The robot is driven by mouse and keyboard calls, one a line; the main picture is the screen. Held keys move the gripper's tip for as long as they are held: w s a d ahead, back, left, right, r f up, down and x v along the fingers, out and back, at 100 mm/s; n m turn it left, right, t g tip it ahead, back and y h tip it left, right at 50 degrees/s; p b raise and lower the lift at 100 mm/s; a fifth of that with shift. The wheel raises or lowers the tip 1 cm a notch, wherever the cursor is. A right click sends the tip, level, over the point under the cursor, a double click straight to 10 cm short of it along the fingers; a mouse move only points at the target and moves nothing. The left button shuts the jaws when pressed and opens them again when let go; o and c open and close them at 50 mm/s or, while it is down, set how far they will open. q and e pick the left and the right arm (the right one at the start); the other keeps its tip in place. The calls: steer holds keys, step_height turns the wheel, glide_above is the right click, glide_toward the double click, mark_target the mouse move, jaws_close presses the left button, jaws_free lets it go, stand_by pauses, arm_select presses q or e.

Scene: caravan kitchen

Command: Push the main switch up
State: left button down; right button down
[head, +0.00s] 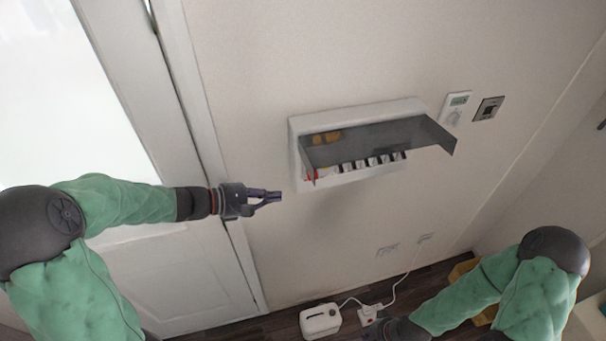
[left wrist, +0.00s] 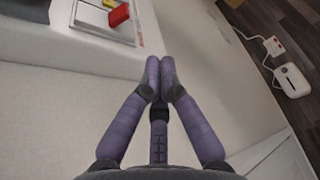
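The white fuse box (head: 297,150) is on the wall, with its smoky cover (head: 385,137) swung open and sticking out over a row of switches. My right gripper (head: 368,334) is at the bottom edge, mostly cut off.
A door and its frame (head: 190,95) stand to the left. A thermostat panel (head: 456,104) and a dark socket plate (head: 488,108) are right of the box. A white appliance (head: 320,321) and a plugged power strip (head: 371,314) lie on the floor.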

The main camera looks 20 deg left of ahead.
arm_select(q)
steer(key=shift+w+a+r+t, duration=0.1)
steer(key=shift+a+r+t, duration=0.1)
steer(key=shift+r, duration=0.45)
steer(key=shift+w+a+r+t, duration=0.1)
steer(key=shift+a+r, duration=0.05)
steer(key=shift+r, duration=0.45)
steer(key=p+x, duration=0.1)
steer(key=x, duration=0.9)
steer(key=shift+r, duration=0.1)
steer(key=shift+s+d+r+n+p, duration=0.1)
steer(key=shift+n+p, duration=0.3)
steer(key=shift+p, duration=0.2)
steer(key=shift+p, duration=0.3)
